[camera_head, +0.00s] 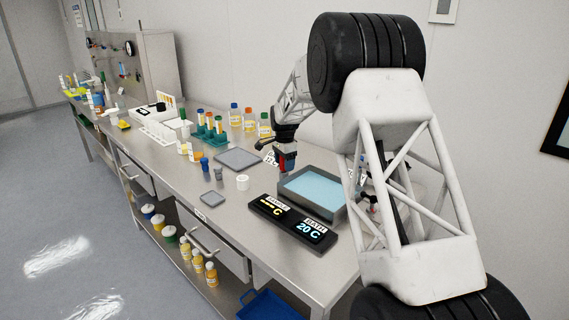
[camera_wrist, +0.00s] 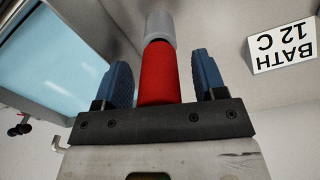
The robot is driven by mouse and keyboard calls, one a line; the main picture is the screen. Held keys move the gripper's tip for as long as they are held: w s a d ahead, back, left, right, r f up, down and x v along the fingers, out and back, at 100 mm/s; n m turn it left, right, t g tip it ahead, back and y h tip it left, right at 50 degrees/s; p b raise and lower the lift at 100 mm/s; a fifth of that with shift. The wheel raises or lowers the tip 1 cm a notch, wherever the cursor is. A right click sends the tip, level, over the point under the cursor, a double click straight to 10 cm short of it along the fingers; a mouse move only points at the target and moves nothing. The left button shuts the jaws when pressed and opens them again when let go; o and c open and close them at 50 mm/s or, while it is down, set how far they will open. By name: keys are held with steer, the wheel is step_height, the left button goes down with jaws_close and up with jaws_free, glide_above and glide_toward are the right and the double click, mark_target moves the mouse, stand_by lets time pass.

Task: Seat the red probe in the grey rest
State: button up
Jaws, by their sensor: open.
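The red probe (camera_wrist: 158,75) stands between the two blue fingers of my gripper (camera_wrist: 162,66) in the wrist view. The fingers are open, with a gap on each side of the probe. A grey cylinder (camera_wrist: 160,27) meets the far end of the red part; I cannot tell whether it is the grey rest or part of the probe. In the head view my gripper (camera_head: 287,157) is low over the bench, just behind the water bath (camera_head: 312,190), with a bit of red showing at its fingers. The rest cannot be made out there.
A card reading BATH 12 C (camera_wrist: 283,46) stands to the right in the wrist view. A dark display (camera_head: 292,220) reads 20 C for the bath. A white cup (camera_head: 242,182), grey pads (camera_head: 237,158) and tube racks (camera_head: 208,130) stand to the left.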

steer(key=shift+r, duration=3.8)
steer(key=shift+s+d+r, duration=0.2)
steer(key=shift+s+r, duration=0.2)
steer(key=s+d+r+n, duration=0.2)
steer(key=s+d+r, duration=0.15)
steer(key=s, duration=0.75)
steer(key=s+d+r+n+t, duration=0.1)
steer(key=s+d+r+n, duration=0.3)
steer(key=s, duration=0.6)
steer(key=s+d+r, duration=0.3)
steer(key=s+r, duration=0.3)
steer(key=s, duration=0.5)
steer(key=s+d+f+n, duration=0.1)
steer(key=s+f+n, duration=0.1)
steer(key=s, duration=0.9)
steer(key=s+d+f+n+t, duration=0.1)
steer(key=s+d+f+n, duration=0.1)
steer(key=s, duration=0.9)
steer(key=s+d+f+n, duration=0.1)
steer(key=s+f, duration=0.2)
steer(key=s, duration=0.8)
steer(key=shift+d+f+n+t, duration=0.25)
steer(key=shift+f+n+t, duration=0.05)
steer(key=shift+f+n, duration=0.1)
